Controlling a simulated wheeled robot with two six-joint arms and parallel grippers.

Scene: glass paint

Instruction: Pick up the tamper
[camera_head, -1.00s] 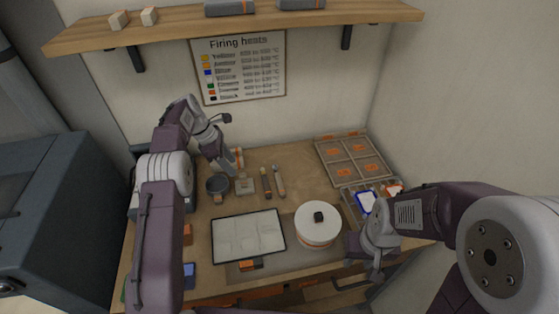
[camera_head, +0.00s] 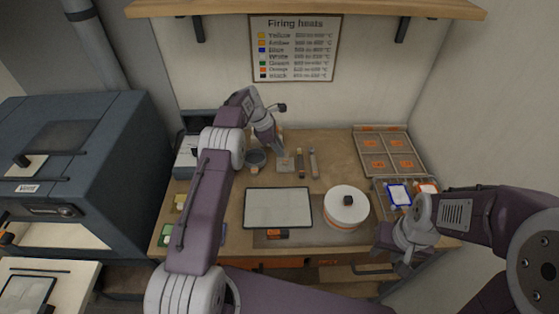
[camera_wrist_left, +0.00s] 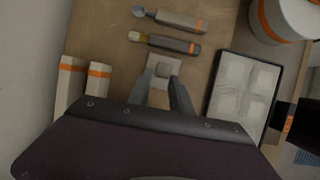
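The tamper, a small grey square block with a raised knob (camera_head: 285,165), stands on the wooden bench, left of two slim tools. It also shows in the left wrist view (camera_wrist_left: 161,68), just ahead of my left fingers. My left gripper (camera_head: 279,150) comes down from behind it; in the left wrist view its two fingers (camera_wrist_left: 164,86) are apart, pointing at the tamper's near side. I cannot tell whether they touch it. My right gripper (camera_head: 393,257) hangs empty at the bench's front right, its fingers apart.
A brush (camera_wrist_left: 174,43) and another tool (camera_wrist_left: 180,20) lie beside the tamper. A white-tile tray (camera_head: 278,208) and a round white turntable (camera_head: 346,207) stand in front. Divided trays (camera_head: 390,150) are at right, a kiln (camera_head: 80,150) at left.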

